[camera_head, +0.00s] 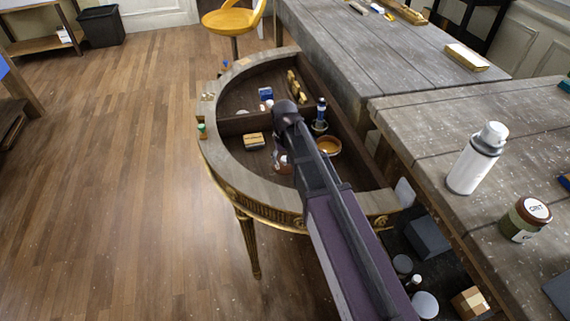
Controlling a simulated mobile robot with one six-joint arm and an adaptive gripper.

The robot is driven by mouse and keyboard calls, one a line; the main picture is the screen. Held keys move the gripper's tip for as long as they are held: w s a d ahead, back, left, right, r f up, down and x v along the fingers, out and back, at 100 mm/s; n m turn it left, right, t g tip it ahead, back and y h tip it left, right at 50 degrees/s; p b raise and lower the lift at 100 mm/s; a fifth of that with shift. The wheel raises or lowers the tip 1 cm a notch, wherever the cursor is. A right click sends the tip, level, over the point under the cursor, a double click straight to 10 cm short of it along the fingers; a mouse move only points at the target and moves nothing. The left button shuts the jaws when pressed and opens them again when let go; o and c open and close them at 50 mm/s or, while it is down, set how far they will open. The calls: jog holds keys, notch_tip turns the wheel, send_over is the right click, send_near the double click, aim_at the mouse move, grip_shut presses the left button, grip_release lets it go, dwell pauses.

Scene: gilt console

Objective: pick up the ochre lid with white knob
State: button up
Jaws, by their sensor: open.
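A round ochre piece (329,146) lies inside the half-round console (222,155), just right of my arm. It may be the ochre lid; I cannot make out a white knob on it. My arm reaches over the console from the lower right. My gripper (277,155) hangs down at the arm's far end, to the left of the ochre piece and apart from it. It is open, and most of it is hidden behind my arm. A small reddish-brown thing (284,167) shows close beside it.
The console holds a tan block (254,141), a dark bottle (320,114), a blue box (265,94) and brass pieces (296,86), with a dark divider across it. Grey tables (400,60) stand close on the right, with a white spray can (476,160) and a jar (525,218). The floor at left is clear.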

grip_shut()
dwell(0.3)
jog(key=shift+r, duration=0.15)
notch_tip(320, 180, up, 10)
jog(key=p, duration=1)
jog(key=shift+d, duration=0.1)
dwell(0.8)
jog(key=w+d+r+p, duration=0.1)
jog(key=d, duration=0.6)
jog(key=w+d+r+p, duration=0.2)
jog(key=d, duration=0.5)
jog(key=shift+w+r+p, duration=0.2)
jog(key=shift+w+p, duration=0.1)
